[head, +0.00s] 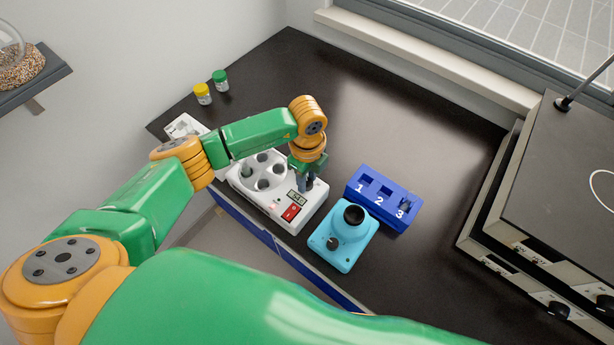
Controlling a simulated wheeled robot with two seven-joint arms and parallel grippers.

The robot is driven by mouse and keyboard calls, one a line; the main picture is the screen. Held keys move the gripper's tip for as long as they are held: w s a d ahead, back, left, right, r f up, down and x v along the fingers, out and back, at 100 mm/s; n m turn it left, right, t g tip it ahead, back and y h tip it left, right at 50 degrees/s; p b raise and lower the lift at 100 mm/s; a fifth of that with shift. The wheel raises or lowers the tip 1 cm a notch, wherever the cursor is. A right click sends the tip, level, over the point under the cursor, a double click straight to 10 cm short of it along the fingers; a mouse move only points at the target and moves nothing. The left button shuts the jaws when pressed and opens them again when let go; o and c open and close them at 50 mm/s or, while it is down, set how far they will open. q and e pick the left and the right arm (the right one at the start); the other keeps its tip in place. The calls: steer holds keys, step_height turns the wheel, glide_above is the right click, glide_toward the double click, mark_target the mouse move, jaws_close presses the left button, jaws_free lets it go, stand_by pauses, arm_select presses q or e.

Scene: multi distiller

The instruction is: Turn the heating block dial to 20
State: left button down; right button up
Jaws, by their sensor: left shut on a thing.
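The white heating block (262,205) stands near the front edge of the dark bench. It has several round wells in its top, a small display (296,197) and a red switch (291,213). The display's digits are too small to read surely. My left gripper (309,184) points down at the block's right end, beside the display, and is shut on the dial. The dial is mostly hidden by the fingers, so its setting cannot be seen. My right gripper is not in view.
A light-blue device (343,250) with a black round top stands close right of the block. Behind it is a blue rack (372,197) numbered 1 to 3. Yellow-capped (203,94) and green-capped (221,81) jars stand at the back left. The back middle of the bench is clear.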

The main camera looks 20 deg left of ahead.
arm_select(q)
steer(key=c, duration=0.5)
jaws_free()
step_height(320, 180, up, 7)
steer(key=shift+r+b, duration=0.1)
steer(key=shift+b, duration=0.7)
